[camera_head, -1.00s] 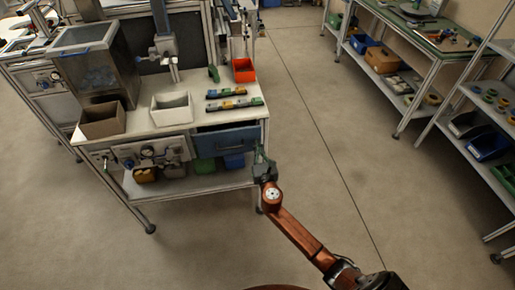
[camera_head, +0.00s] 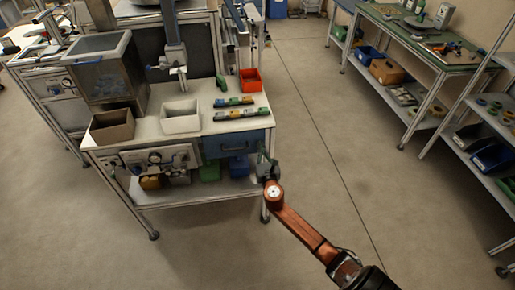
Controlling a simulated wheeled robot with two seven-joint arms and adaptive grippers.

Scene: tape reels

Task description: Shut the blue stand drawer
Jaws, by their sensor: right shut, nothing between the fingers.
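The blue drawer (camera_head: 232,146) is under the right part of the stand's top, at the front. Its front panel sits close under the edge of the top and looks flush or nearly flush, with no open inside showing. My right gripper (camera_head: 266,160) is shut and empty at the right end of the drawer front. It overlaps the panel's lower right corner in the view; I cannot tell whether it touches. My left gripper is not in view.
A shelf below holds green and blue bins. Open floor lies right of the stand, up to shelving (camera_head: 482,165).

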